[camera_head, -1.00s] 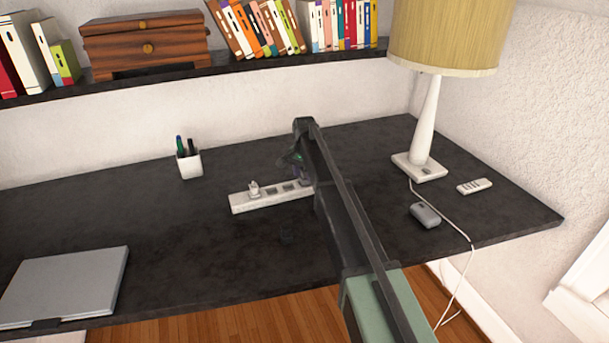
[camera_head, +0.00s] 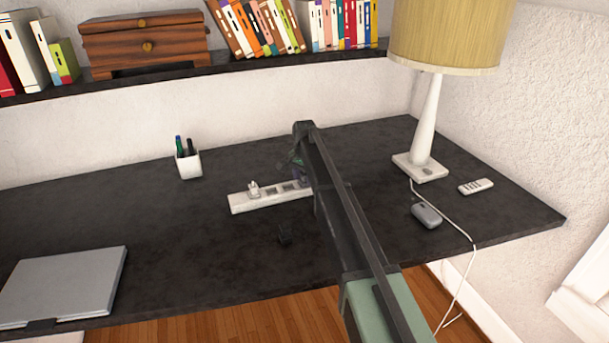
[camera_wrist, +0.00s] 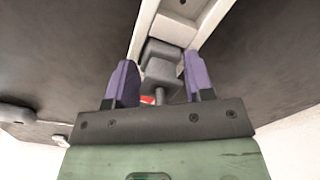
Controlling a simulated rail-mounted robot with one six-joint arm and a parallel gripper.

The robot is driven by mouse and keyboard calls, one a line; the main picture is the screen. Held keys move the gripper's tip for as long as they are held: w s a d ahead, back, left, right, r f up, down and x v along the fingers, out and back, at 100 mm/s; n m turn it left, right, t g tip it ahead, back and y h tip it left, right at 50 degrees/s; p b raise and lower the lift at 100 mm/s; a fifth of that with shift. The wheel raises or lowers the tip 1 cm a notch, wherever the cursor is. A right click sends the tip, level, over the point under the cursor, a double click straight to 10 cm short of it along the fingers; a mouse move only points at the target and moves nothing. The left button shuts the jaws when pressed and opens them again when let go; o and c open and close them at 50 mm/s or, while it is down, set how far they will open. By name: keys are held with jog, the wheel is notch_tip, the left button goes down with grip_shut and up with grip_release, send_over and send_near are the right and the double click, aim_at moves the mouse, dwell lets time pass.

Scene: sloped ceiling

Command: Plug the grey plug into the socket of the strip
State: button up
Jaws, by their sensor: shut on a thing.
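The white power strip (camera_head: 240,204) lies on the dark desk, with a white plug (camera_head: 254,188) in its left part and dark sockets to the right of it. My gripper (camera_head: 300,174) is over the strip's right end, mostly hidden by my arm. In the wrist view, my gripper's purple fingers (camera_wrist: 160,82) are on either side of the grey plug (camera_wrist: 162,68), and I am shut on it. The strip's white rims (camera_wrist: 212,22) run behind it. The plug's prongs are hidden, so I cannot tell whether they touch a socket.
A pen cup (camera_head: 189,164) stands behind left, a laptop (camera_head: 65,285) lies front left. A lamp (camera_head: 426,130), mouse (camera_head: 427,215) and remote (camera_head: 475,186) are at the right. A shelf (camera_head: 225,66) hangs above.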

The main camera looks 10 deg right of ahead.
jog(key=o, duration=1)
notch_tip(320, 180, up, 11)
jog(key=p, duration=1.1)
jog(key=shift+f, duration=0.15)
